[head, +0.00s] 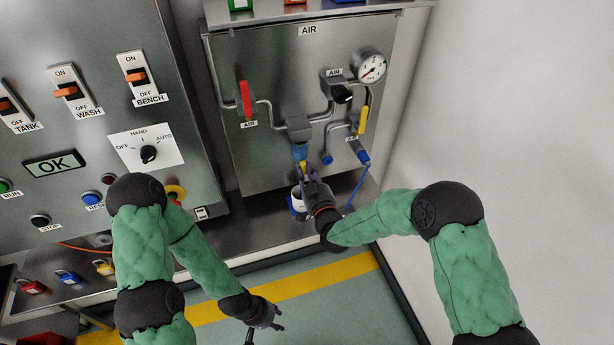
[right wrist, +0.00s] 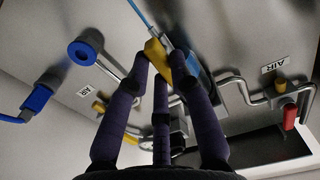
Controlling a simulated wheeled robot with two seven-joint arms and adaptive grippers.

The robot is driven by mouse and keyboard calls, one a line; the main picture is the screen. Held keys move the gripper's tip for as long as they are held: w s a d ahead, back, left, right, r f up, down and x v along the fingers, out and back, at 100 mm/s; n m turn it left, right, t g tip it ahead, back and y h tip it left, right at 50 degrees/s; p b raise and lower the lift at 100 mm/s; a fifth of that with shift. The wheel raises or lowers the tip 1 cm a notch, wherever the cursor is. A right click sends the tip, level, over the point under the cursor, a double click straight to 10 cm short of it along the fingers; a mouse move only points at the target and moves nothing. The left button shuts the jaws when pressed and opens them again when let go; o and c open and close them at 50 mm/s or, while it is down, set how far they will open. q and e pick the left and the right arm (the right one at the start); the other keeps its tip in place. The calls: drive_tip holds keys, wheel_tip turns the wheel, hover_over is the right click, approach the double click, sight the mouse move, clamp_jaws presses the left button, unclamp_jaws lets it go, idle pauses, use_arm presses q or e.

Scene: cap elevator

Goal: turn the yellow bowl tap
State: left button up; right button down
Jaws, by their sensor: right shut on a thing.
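The yellow bowl tap (head: 303,166) shows at the lower end of the blue bowl (head: 299,151) under the grey pipe fitting on the AIR panel. My right gripper (head: 306,178) reaches it from below. In the right wrist view the yellow tap (right wrist: 157,57) sits between the tips of my dark fingers, which are shut on it. The fingers partly hide the tap, so its exact turn angle is hard to tell. My left gripper (head: 278,315) hangs low over the floor, away from the panel, with its fingers spread and empty.
A white and blue cup-like container (head: 297,202) stands below the right gripper. A red-handled valve (head: 245,98), a gauge (head: 370,68) and a yellow lever (head: 363,120) are on the panel. A blue hose (head: 357,190) hangs to the right. A switch panel (head: 85,130) fills the left.

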drive_tip(key=shift+n, duration=0.3)
drive_tip(key=c, duration=1.1)
unclamp_jaws()
drive_tip(key=v, duration=1.2)
